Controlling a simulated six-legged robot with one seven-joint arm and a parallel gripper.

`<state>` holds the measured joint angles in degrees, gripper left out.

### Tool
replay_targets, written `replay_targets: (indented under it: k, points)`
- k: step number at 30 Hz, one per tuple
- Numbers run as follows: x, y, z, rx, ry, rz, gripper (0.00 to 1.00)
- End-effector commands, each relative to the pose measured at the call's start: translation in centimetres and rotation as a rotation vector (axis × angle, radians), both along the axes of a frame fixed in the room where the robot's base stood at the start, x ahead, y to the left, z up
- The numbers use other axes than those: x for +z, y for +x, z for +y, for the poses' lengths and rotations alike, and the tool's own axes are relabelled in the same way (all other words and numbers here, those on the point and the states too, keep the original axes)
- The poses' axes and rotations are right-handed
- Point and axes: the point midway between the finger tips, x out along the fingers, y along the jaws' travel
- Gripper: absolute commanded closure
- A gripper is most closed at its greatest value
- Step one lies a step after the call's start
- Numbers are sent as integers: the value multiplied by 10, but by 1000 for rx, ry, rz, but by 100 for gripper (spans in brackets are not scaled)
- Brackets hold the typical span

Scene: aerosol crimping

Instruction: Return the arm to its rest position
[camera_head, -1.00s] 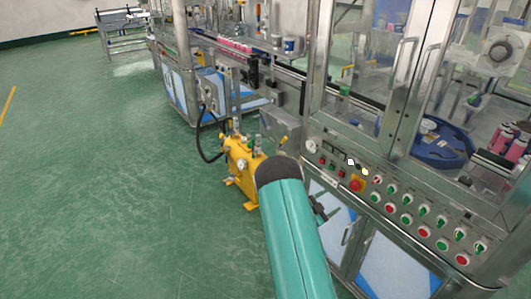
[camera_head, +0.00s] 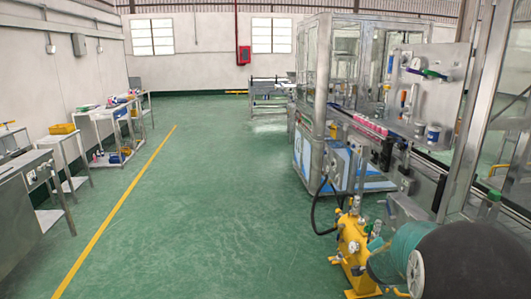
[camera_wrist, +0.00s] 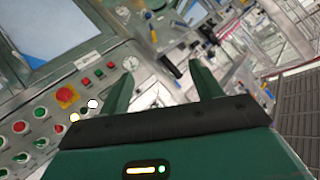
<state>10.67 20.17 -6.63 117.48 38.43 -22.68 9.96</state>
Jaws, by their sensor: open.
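My gripper (camera_wrist: 163,88) shows in the wrist view with its two green fingers apart and nothing between them. Beyond the fingers is the steel crimping machine, with its control panel (camera_wrist: 95,75) at the left. A red emergency stop knob (camera_wrist: 67,96) on a yellow plate, several green and red buttons and a round gauge (camera_wrist: 131,63) are on it. In the head view my teal and black arm fills the lower right corner, and my gripper is not visible there.
A yellow pump unit (camera_head: 353,245) with a black hose stands close by my arm. The conveyor machine (camera_head: 315,120) is at the right. Workbenches (camera_head: 105,115) line the left wall. The green floor (camera_head: 210,190) between is clear, with a yellow line along it.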

Motion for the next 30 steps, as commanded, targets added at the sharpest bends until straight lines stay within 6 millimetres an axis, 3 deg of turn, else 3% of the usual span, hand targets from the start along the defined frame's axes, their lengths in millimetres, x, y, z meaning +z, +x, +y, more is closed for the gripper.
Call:
replay_targets:
  k: [1, 8, 15, 22, 27, 30]
  points:
    - [19, -4, 21, 65, 11, 11, 35]
    - [72, -45, 107, 358, 24, 120, 35]
    - [108, -119, 179, 634, -25, 269, 35]
    - [121, -210, 222, 848, -121, 443, 35]
    - [119, -279, 234, 956, -208, 583, 35]
    - [116, -308, 235, 991, -248, 650, 35]
